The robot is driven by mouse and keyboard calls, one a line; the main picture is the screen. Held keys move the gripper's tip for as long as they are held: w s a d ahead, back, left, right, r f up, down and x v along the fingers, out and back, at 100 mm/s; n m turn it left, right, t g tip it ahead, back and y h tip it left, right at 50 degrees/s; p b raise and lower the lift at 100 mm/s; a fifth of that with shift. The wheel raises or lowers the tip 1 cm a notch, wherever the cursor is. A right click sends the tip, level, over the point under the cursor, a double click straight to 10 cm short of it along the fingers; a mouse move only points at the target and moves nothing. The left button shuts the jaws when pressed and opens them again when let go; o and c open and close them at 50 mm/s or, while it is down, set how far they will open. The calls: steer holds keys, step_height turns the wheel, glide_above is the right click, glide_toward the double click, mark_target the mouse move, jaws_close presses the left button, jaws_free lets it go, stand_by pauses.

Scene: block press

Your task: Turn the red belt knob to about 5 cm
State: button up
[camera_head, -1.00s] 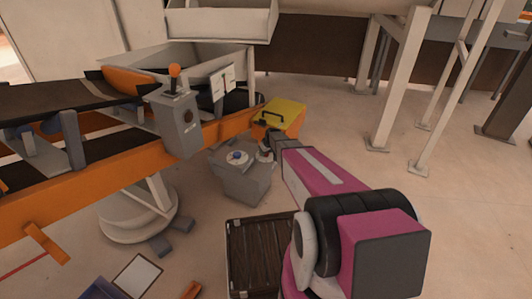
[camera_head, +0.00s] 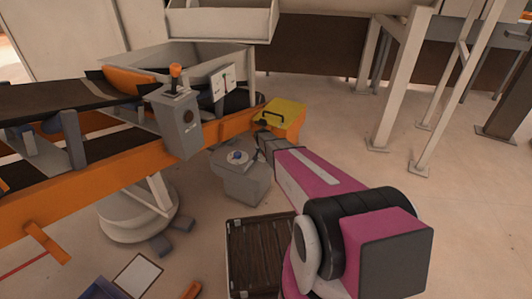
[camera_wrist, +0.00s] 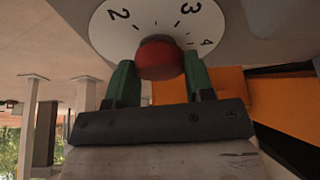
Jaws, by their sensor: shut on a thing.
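The red knob (camera_wrist: 160,60) is in the wrist view, in front of a white dial (camera_wrist: 135,22). The numbers 2, 3 and 4 and several tick marks show on the dial. No pointer on the knob is clear to me, so I cannot tell its setting. My gripper (camera_wrist: 159,68) has its two green fingers on either side of the knob and is shut on it. In the head view my gripper (camera_head: 264,142) is beside the yellow box and the grey pedestal; the knob is hidden there.
A yellow box (camera_head: 286,112) with a black handle sits by the orange conveyor frame (camera_head: 100,157). A grey pedestal (camera_head: 243,183) with a blue-topped button stands close under my gripper. A dark slatted crate (camera_head: 258,250) lies in front.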

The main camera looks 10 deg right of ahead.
steer(key=m+g, duration=0.1)
steer(key=m, duration=0.2)
steer(key=m+g+h, duration=0.1)
steer(key=m, duration=0.2)
steer(key=shift+h, duration=0.3)
steer(key=shift+m, duration=0.4)
steer(key=o, duration=0.9)
steer(key=shift+a+r, duration=0.1)
steer(key=v, duration=1)
steer(key=shift+a+r, duration=0.2)
